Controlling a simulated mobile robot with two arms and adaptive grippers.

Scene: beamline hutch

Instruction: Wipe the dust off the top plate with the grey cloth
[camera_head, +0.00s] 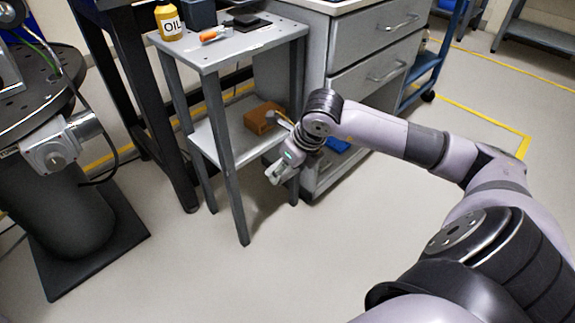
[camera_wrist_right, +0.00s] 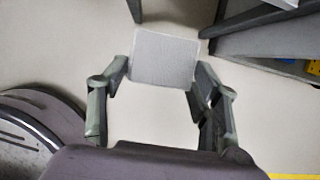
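A light grey, square, flat-faced piece (camera_wrist_right: 163,58), which looks like the grey cloth, sits between the fingers of my right gripper (camera_wrist_right: 160,76) in the wrist view. The fingers touch or nearly touch its two sides. A round dark top plate with holes (camera_head: 30,98) caps the black pedestal at the far left, well away from the gripper. Dust on it cannot be made out. My left gripper is not in view.
The small table (camera_head: 262,38) holds a yellow oil bottle (camera_head: 169,23), an orange-handled tool (camera_head: 215,35) and dark items. A brown box (camera_head: 262,118) is on its lower shelf. A motor (camera_head: 60,145) juts from the pedestal. A drawer cabinet (camera_head: 370,50) stands behind. The front floor is clear.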

